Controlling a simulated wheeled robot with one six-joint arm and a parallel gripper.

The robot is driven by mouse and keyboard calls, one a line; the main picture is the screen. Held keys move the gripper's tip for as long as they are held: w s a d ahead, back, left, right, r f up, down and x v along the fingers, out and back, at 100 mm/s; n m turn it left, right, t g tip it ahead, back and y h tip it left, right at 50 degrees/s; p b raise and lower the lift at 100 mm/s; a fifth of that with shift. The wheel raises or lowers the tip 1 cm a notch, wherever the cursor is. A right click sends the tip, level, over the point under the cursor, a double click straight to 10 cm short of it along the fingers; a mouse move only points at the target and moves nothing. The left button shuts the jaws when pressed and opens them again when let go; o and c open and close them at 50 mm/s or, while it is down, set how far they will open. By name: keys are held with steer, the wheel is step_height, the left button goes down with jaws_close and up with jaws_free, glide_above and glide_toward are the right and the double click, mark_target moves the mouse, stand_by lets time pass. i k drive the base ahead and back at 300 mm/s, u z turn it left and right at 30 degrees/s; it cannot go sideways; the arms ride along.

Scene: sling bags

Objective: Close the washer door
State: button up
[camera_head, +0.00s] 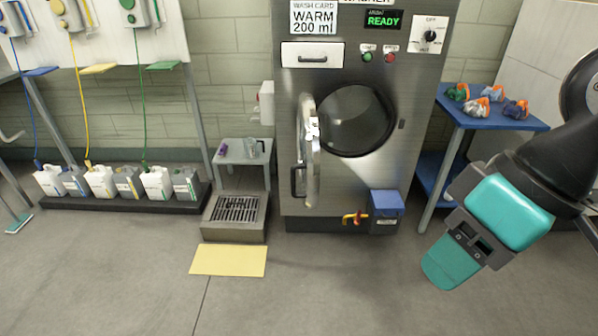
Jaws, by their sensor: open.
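The washer (260,185) cannot be mistaken for another machine: its steel front (378,185) stands in the middle of the view. Its round drum opening (352,120) is dark and uncovered. The washer door (311,165) is swung wide open on the left side of the opening and shows nearly edge-on. A dark handle (297,181) is on the door's left side. My gripper (455,262) is at the lower right, well apart from the door and in front of the blue table. It is open, and I see nothing held in it.
A blue table (487,118) with several small bundles stands right of the washer. A blue box (386,212) and a red-and-yellow valve (355,218) are low on the washer front. A small grey table (241,152) and floor grate (238,209) are left.

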mark_target(308, 145)
steer(key=z, duration=0.05)
steer(key=k, duration=0.45)
steer(key=u, duration=1)
steer(key=i, duration=1.35)
steer(key=z, duration=0.55)
steer(key=i, duration=0.3)
steer(key=z, duration=0.85)
steer(key=k, duration=0.6)
steer(key=u, duration=0.5)
steer(key=i, duration=0.5)
steer(key=z, duration=0.05)
